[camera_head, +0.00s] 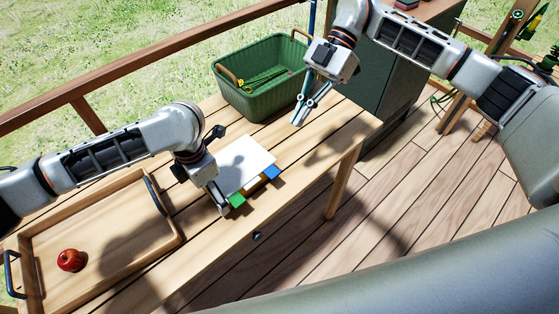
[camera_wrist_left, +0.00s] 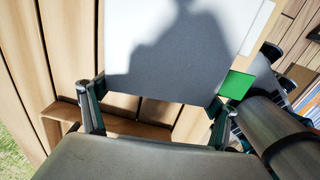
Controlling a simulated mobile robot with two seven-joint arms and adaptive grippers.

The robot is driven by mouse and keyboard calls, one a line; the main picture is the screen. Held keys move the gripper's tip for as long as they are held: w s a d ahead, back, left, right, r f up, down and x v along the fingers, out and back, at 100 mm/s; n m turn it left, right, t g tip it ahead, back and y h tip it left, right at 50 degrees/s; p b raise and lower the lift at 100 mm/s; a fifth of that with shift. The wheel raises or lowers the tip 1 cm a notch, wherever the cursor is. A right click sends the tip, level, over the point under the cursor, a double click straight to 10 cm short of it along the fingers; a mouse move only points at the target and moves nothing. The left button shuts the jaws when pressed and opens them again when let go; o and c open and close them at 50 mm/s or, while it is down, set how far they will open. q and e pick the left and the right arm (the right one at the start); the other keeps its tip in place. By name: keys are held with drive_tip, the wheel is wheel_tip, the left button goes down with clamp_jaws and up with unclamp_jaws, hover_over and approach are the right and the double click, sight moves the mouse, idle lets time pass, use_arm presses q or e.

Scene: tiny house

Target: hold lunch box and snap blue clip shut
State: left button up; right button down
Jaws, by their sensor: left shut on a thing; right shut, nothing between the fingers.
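The white lunch box (camera_head: 245,162) lies on the wooden table. A green clip (camera_head: 237,200) and a blue clip (camera_head: 271,172) stick out along its near edge, the blue one further right. My left gripper (camera_head: 218,194) is shut on the lunch box at its left end, beside the green clip. In the left wrist view, the shaded box lid (camera_wrist_left: 175,55) reaches in between the fingers, with the green clip (camera_wrist_left: 236,85) at its right corner; the blue clip is not visible there. My right gripper (camera_head: 300,108) is shut and empty above the table, behind and right of the box.
A green basket (camera_head: 240,95) with wooden handles stands at the back of the table. A wooden tray (camera_head: 110,218) with a red apple (camera_head: 69,260) lies at the left. The table's near edge runs close to the clips. Tabletop right of the box is clear.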

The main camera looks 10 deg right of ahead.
use_arm(q)
drive_tip(key=shift+f, duration=0.1)
use_arm(e)
hover_over(271, 177)
drive_tip(key=w+d, duration=0.2)
wheel_tip(271, 177, down, 7)
drive_tip(key=shift+s+d+f, duration=0.15)
drive_tip(key=shift+d+f, duration=0.15)
drive_tip(key=shift+f, duration=1.75)
